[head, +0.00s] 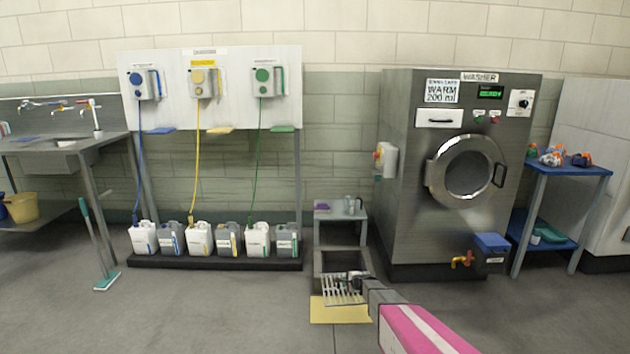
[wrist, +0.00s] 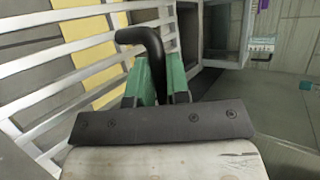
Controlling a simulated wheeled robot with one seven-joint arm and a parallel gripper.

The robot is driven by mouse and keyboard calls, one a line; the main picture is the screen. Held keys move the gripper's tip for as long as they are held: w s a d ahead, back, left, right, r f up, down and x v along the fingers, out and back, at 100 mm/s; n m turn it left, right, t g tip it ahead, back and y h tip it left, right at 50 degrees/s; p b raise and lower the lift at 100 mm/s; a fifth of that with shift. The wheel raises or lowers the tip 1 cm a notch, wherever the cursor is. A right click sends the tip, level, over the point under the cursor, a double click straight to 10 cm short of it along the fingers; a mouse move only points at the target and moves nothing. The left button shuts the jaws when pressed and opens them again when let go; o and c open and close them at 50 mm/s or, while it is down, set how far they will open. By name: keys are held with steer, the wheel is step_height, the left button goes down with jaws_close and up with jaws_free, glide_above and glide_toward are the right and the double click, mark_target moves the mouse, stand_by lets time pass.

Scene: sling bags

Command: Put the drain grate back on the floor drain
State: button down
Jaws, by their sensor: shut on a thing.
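The drain grate (head: 340,291) is a pale metal grid of parallel bars. In the head view it is at my gripper (head: 352,279), over the near edge of the drain and the yellow mat. In the wrist view the bars of the grate (wrist: 75,75) fill the left side. My gripper's green fingers (wrist: 163,78) are shut on a black curved handle (wrist: 148,42) by the bars. The floor drain (head: 328,263) is a square opening with a dark inside, just beyond the grate. The grate and my arm hide its near edge. I cannot tell whether the grate touches anything below.
The yellow mat (head: 322,314) lies in front of the drain. A small grey stand (head: 325,216) with small items is behind it. Several canisters on a black base (head: 215,262) are left.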

step_height(320, 180, up, 20)
steer(key=w+a, duration=0.1)
steer(key=w, duration=0.1)
step_height(320, 180, up, 17)
glide_above(343, 286)
steer(key=s, duration=0.2)
steer(key=s+d+r+m+t+h, duration=0.15)
steer(key=s+r, duration=0.25)
steer(key=r, duration=0.7)
steer(key=s+d+r+m+h, duration=0.2)
steer(key=s+r+m+h, duration=0.15)
steer(key=r, duration=0.65)
steer(key=s+d+r+m+h, duration=0.1)
steer(key=s+r, duration=0.4)
steer(key=r, duration=0.6)
steer(key=s+f, duration=0.6)
steer(key=f, duration=0.6)
steer(key=s+f, duration=0.5)
steer(key=f, duration=0.6)
steer(key=shift+s+f, duration=0.4)
steer(key=shift+w+d, duration=0.1)
